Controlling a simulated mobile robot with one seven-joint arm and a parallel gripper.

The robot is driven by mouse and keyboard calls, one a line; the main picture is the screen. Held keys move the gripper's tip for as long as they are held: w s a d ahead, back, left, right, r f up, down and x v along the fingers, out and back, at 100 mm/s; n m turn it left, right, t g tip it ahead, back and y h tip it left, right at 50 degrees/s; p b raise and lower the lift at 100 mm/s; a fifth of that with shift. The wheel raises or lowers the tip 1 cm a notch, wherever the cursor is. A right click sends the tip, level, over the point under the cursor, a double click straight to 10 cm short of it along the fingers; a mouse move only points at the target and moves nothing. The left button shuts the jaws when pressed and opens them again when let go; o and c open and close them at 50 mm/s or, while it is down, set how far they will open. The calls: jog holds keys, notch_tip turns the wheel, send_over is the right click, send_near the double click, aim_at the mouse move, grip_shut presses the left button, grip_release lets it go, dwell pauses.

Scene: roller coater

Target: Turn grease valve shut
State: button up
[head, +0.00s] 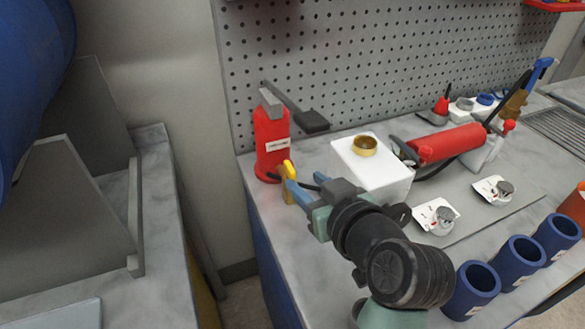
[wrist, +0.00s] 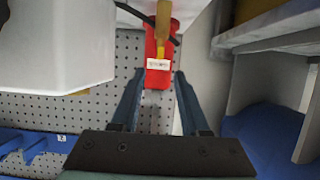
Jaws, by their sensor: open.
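A red upright canister (head: 270,140) with a white label and a grey lever arm ending in a black grip stands at the bench's left end. A small yellow handle (head: 288,180), which looks like the grease valve's handle, is at its lower right. My gripper (head: 297,183) has blue fingers and is open beside the yellow handle; overlap hides whether they touch. In the wrist view, the red canister (wrist: 158,76) and the yellow handle (wrist: 162,22) lie ahead of the open gripper (wrist: 158,78), with the handle upright in the picture. Nothing shows held between the fingers.
A white block (head: 372,172) with a brass ring (head: 365,145) stands close to the right of my gripper. A red cylinder tool (head: 450,144) and blue cups (head: 517,262) are farther right. A pegboard (head: 340,60) rises behind. A gap separates the left counter (head: 150,270).

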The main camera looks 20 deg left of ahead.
aim_at(291, 168)
jog(key=x, duration=0.7)
jog(key=shift+w+a, duration=0.3)
jog(key=shift+c, duration=0.3)
grip_shut()
